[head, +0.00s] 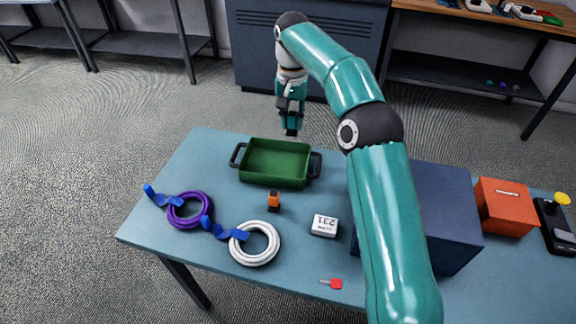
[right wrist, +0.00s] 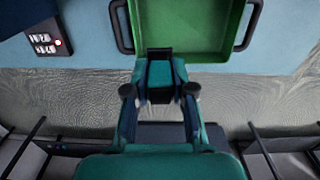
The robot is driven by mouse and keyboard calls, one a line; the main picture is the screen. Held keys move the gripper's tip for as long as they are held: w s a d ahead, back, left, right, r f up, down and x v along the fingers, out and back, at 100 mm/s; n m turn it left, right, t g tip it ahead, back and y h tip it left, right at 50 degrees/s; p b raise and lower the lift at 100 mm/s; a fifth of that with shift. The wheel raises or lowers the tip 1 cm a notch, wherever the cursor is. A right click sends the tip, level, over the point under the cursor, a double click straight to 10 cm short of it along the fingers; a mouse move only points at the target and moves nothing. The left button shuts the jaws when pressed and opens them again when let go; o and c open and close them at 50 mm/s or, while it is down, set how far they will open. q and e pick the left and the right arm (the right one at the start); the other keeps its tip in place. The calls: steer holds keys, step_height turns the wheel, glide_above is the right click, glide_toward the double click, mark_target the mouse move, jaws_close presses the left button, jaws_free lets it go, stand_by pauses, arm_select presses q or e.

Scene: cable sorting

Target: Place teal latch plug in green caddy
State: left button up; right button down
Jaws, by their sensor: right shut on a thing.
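The green caddy (head: 276,163) is a shallow tray with dark handles at its two ends, on the far side of the blue table; its inside looks empty in the head view. Its rim and handles also show at the top of the right wrist view (right wrist: 188,53). My right gripper (head: 291,125) is shut on the teal latch plug (right wrist: 160,73), a small teal and dark block between its fingers. Gripper and plug are above and just beyond the caddy's far edge, apart from it. My left gripper is out of view.
An orange block (head: 273,201) and a white block marked 231 (head: 325,224) stand in front of the caddy. A purple coil (head: 189,209) and white coil (head: 255,243) lie at left. A dark blue box (head: 448,215) and orange box (head: 505,207) stand at right.

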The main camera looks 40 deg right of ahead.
steer(key=shift+f+b, duration=1.25)
steer(key=shift+f, duration=5.7)
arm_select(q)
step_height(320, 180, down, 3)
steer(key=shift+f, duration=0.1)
arm_select(e)
steer(key=c, duration=1)
jaws_free()
arm_select(q)
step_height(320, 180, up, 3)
steer(key=p, duration=0.2)
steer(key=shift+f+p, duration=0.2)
steer(key=shift+p, duration=0.1)
arm_select(e)
step_height(320, 180, up, 12)
steer(key=shift+r, duration=0.1)
